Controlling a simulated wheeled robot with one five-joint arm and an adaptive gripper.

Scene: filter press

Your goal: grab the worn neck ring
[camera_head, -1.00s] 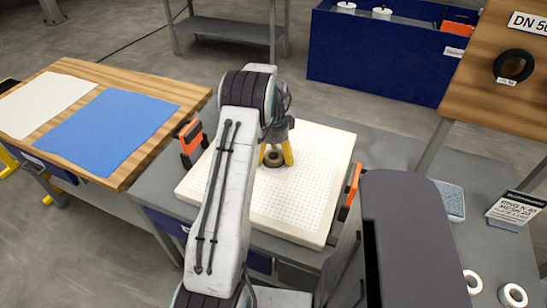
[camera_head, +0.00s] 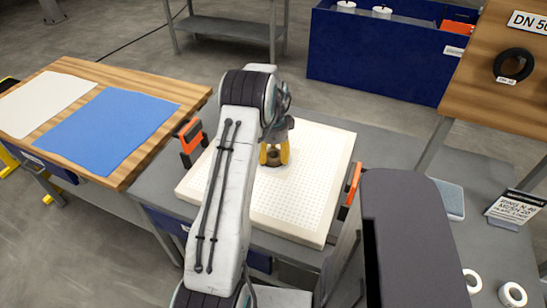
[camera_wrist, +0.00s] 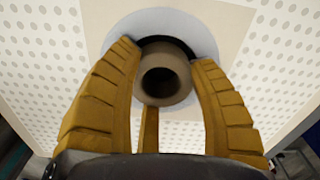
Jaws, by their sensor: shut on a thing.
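The worn neck ring, a dark brown ring (camera_wrist: 166,77), sits at the round opening in the middle of the white perforated filter plate (camera_head: 315,190). In the wrist view a pale grey round area surrounds the opening (camera_wrist: 205,37). My gripper (camera_head: 274,160) reaches down over the plate's middle. Its yellow fingers stand on both sides of the ring in the wrist view (camera_wrist: 165,85), with a third finger below. My gripper is shut on the ring. Whether the ring is clear of the opening cannot be told. In the head view the fingers partly hide the ring.
Orange clamps stand at the plate's left (camera_head: 190,140) and right (camera_head: 353,185) edges. A wooden-topped table (camera_head: 150,92) with a blue cloth (camera_head: 108,130) is at left. White rings (camera_head: 513,295) lie at lower right. A board with a black ring (camera_head: 513,66) stands upper right.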

